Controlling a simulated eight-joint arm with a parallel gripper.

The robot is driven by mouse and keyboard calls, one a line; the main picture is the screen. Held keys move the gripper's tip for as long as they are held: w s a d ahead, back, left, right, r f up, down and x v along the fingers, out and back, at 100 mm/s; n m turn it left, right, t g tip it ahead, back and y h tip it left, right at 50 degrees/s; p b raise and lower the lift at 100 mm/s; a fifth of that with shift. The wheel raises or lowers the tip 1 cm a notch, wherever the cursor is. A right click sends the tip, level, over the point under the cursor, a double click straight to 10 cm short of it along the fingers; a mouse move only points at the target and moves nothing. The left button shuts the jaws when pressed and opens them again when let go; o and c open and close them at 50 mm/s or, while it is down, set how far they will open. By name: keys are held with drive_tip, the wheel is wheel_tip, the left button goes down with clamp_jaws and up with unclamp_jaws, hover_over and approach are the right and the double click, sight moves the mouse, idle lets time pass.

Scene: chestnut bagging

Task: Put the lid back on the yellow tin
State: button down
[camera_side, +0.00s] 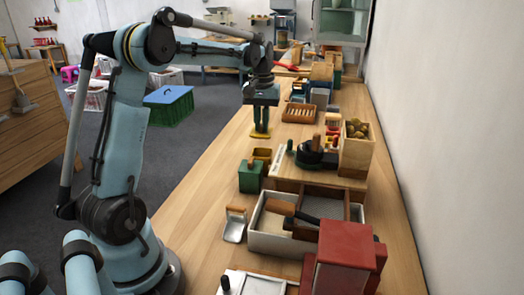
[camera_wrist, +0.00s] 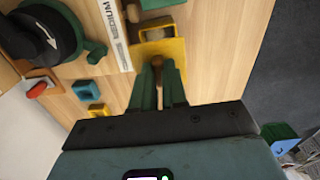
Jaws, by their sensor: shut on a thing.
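My gripper (camera_side: 261,118) points down, its green fingers shut on the wooden knob of the yellow lid (camera_side: 260,134). The lid is off the tin, held in the air above the table and beyond the tin in the side view. The yellow tin (camera_side: 262,156) stands on the table behind the green tin. In the wrist view, I cannot clearly separate the tin's rim from the lid.
The green tin (camera_side: 250,179) stands close to the yellow tin. A pale printed strip (camera_wrist: 115,34) lies beside them. A wooden board with a black-and-green device (camera_side: 314,156) and a wooden box of chestnuts (camera_side: 357,152) are to the right. Bare table lies to the left.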

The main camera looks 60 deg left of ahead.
drive_tip(key=shift+f, duration=2.75)
drive_tip(key=shift+f, duration=0.45)
idle(0.4)
drive_tip(key=c, duration=0.6)
unclamp_jaws()
drive_tip(key=shift+r, duration=3.55)
drive_tip(key=shift+c, duration=0.5)
